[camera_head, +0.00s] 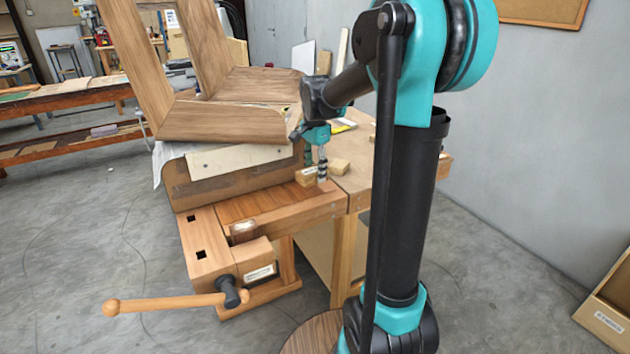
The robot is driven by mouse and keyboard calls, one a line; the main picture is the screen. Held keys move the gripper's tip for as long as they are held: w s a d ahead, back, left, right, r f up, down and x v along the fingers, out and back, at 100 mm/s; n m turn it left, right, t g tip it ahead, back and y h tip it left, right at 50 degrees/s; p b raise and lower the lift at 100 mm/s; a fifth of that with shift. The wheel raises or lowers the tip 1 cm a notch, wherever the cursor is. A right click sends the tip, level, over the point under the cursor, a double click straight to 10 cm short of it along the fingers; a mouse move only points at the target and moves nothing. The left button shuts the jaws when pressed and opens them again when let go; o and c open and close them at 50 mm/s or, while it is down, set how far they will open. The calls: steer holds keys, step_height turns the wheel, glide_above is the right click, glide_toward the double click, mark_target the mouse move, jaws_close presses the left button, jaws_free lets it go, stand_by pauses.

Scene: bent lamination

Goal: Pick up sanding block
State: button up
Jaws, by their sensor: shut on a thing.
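My gripper (315,168) points down over the workbench, at the right of the large bent wooden piece. Its fingers are shut on a small tan block, the sanding block (304,177), at or just above the bench top. The fingers hide part of the block, and I cannot tell whether it touches the bench. A second small tan block (340,167) lies on the bench just right of my gripper.
The bent wooden lamination (222,122) stands on a curved form (235,183), close left of my gripper. The workbench (270,205) has a vise with a long handle (165,303) at its front.

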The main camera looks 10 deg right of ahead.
mark_target(315, 169)
step_height(315, 169, up, 23)
stand_by(0.5)
steer(key=shift+f, duration=0.1)
